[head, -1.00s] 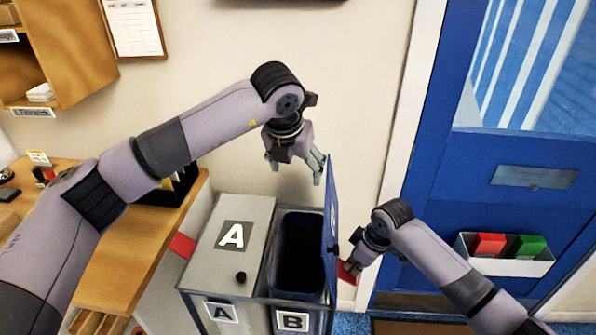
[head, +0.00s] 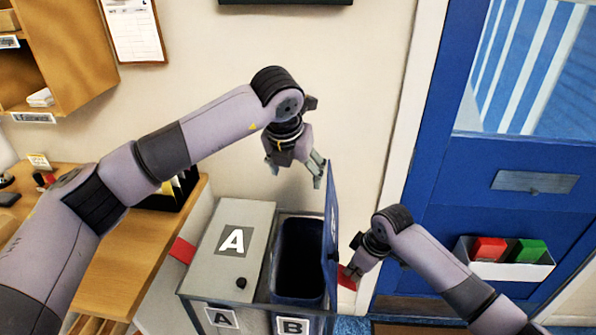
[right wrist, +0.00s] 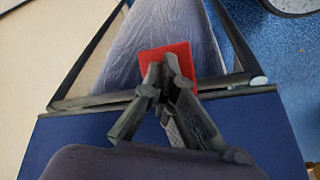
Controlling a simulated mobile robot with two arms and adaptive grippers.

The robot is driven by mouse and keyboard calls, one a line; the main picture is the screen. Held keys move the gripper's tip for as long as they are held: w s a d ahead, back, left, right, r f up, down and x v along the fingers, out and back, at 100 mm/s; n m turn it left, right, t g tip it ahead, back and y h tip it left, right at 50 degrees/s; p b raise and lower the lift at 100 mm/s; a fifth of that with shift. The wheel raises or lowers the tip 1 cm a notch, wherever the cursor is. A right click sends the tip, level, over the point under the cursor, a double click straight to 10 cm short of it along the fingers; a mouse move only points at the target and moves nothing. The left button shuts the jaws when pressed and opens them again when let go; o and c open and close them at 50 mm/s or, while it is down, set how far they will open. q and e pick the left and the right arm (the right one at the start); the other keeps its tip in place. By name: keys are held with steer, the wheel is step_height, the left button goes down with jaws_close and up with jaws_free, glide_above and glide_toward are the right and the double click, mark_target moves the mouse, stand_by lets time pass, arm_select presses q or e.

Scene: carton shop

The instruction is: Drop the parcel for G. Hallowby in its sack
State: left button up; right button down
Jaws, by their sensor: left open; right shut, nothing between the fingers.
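No parcel and no name for G. Hallowby can be made out in either view. Bin B (head: 292,325) stands open, its blue lid (head: 331,230) upright on the right side. Its inside is dark and I cannot see what lies in it. Bin A (head: 232,262) next to it has its grey lid down. My left gripper (head: 297,172) is open and empty, above and behind bin B, close to the lid's top. My right gripper (head: 350,269) is shut and empty, beside a red tab (head: 346,283) right of the lid; the tab also shows behind its fingertips (right wrist: 166,68) in the right wrist view.
A wooden desk (head: 130,270) stands left of the bins. A blue door (head: 480,200) with a white tray (head: 505,268) holding red and green blocks is at the right. A dark mat (head: 420,327) lies before it.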

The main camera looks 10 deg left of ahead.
steer(key=shift+s+a+r+p, duration=0.3)
steer(key=shift+a+p, duration=0.2)
steer(key=shift+p, duration=0.35)
steer(key=shift+a+r+p, duration=0.15)
steer(key=shift+r+p, duration=0.75)
steer(key=shift+r, duration=0.1)
steer(key=shift+w+d+r+p, duration=0.1)
steer(key=shift+d+r+p, duration=0.05)
steer(key=shift+r+p, duration=0.3)
steer(key=shift+w+d+r+p, duration=0.1)
steer(key=shift+d+r+p, duration=0.05)
steer(key=shift+r+p, duration=0.25)
step_height(320, 180, up, 6)
steer(key=p, duration=0.6)
